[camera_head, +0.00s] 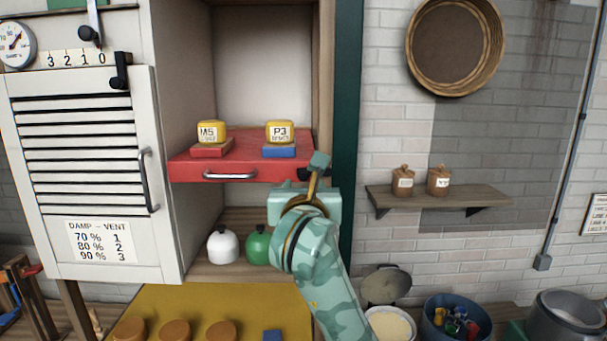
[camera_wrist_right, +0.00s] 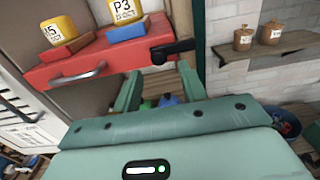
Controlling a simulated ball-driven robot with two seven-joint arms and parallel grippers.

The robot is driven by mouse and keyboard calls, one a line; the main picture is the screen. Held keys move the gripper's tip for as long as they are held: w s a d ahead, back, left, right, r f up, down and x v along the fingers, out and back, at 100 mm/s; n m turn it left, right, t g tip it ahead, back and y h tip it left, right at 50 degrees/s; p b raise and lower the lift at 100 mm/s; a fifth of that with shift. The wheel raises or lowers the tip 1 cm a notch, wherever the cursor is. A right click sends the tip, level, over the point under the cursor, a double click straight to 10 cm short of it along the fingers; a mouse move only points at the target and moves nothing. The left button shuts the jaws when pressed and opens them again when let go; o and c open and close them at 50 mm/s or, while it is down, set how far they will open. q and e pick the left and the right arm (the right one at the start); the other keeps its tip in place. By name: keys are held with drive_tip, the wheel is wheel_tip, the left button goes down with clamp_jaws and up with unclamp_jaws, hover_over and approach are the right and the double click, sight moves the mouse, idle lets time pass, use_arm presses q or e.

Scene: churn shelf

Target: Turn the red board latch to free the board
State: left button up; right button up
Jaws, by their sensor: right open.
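The red board (camera_head: 240,168) sits in the tall shelf like a drawer front, with a metal handle (camera_head: 230,175). It also shows in the right wrist view (camera_wrist_right: 110,52). A black latch (camera_wrist_right: 172,50) lies across the board's right end by the shelf post, roughly level in the wrist view. In the head view it is mostly hidden behind my right gripper (camera_head: 306,178). In the right wrist view my right gripper (camera_wrist_right: 160,70) is open and empty, its fingertips just below and in front of the latch. I cannot tell whether they touch it. My left gripper is not in view.
A yellow M5 block (camera_head: 211,131) and a yellow P3 block (camera_head: 279,131) stand on the board on red and blue bases. White (camera_head: 222,246) and green (camera_head: 257,246) round pots stand below. A louvred cabinet (camera_head: 85,160) is at left, a wall shelf (camera_head: 437,197) at right.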

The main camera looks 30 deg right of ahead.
sight(303, 175)
drive_tip(key=shift+p+x, duration=0.35)
drive_tip(key=shift+x, duration=1.85)
clamp_jaws()
drive_tip(key=m+b, duration=0.2)
drive_tip(key=shift+r+b, duration=0.3)
drive_tip(key=shift+r, duration=0.05)
drive_tip(key=shift+s+d+r+m+b, duration=0.35)
drive_tip(key=shift+d+r+m+b, duration=0.3)
drive_tip(key=shift+m+b, duration=1.95)
drive_tip(key=shift+s+d+r+m+b, duration=0.5)
drive_tip(key=shift+r+m+b, duration=0.3)
drive_tip(key=shift+m+b, duration=1.8)
drive_tip(key=shift+s+d+r+m+b, duration=0.25)
drive_tip(key=shift+d+r+m+b, duration=0.45)
drive_tip(key=shift+m+b, duration=1.9)
